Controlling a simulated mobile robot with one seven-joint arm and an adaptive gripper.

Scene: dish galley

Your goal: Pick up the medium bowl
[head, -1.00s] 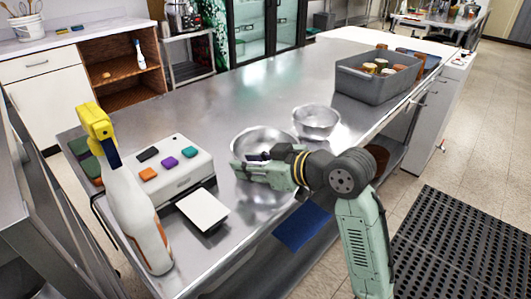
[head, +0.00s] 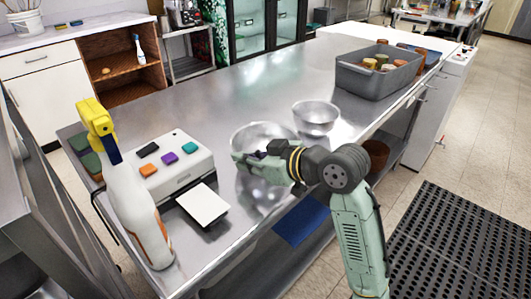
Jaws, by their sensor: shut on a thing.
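Two shiny metal bowls show in the head view. The nearer, larger-looking one, apparently the medium bowl (head: 258,134), is at my gripper (head: 246,161). My gripper is shut on its near side, and the fingertips are partly hidden against the metal. The bowl seems to be a little above the steel counter (head: 222,98), with a reflection below it. The other metal bowl (head: 316,118) stands on the counter just behind and to the right.
A grey bin (head: 376,82) with several jars stands at the back right. A white spray bottle (head: 132,205) and a white device with coloured buttons (head: 165,172) stand at the left. The counter's middle back is clear.

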